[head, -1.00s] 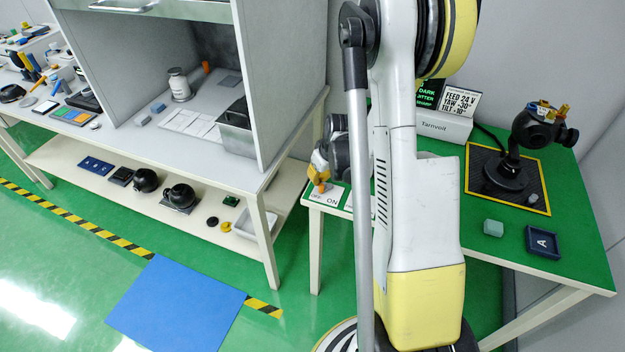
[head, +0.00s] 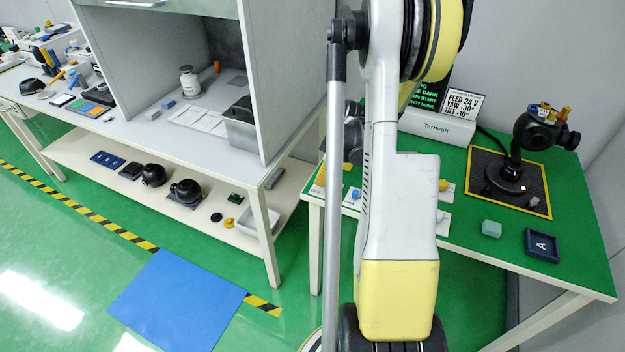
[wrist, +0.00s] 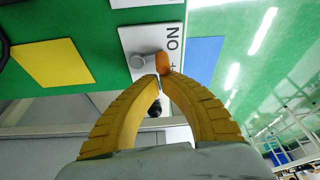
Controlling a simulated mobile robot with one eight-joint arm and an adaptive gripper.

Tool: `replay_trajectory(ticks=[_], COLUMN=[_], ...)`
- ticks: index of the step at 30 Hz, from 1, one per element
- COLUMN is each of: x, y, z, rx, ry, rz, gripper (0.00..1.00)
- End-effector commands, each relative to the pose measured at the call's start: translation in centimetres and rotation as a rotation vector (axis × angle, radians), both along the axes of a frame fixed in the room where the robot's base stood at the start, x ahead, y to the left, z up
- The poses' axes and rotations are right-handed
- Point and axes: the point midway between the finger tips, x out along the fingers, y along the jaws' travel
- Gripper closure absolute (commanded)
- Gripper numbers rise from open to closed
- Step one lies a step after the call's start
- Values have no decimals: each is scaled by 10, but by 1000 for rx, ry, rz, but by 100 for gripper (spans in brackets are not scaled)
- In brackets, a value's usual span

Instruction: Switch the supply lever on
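The supply lever shows in the wrist view as an orange handle (wrist: 163,63) beside a grey round pivot (wrist: 146,61). It sits on a white plate (wrist: 150,38) marked ON, with the handle on the side of that word. My gripper (wrist: 162,76) has yellow ribbed fingers whose tips meet right at the near end of the orange handle. They look shut, with nothing clearly between them; I cannot tell whether they touch the handle. In the head view my arm hides most of the gripper and the lever.
A gimbal (head: 548,128) stands on a dark, yellow-edged mat (head: 535,203), with a small orange-red light at its base. A Tarnvolt box (head: 437,127), a pale cube (head: 491,229) and a dark blue tray marked A (head: 542,245) share the green table. A grey booth (head: 290,80) stands left.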

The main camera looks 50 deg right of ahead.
Motion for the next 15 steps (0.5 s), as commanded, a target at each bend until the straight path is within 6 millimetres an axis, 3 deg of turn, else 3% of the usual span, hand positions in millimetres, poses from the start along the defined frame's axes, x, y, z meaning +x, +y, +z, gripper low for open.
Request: replay_trajectory(ticks=[5, 15], x=[-4, -4], y=[0, 0], z=[0, 0], rx=[0, -1], ry=[1, 1], rz=[117, 119], gripper=[100, 100])
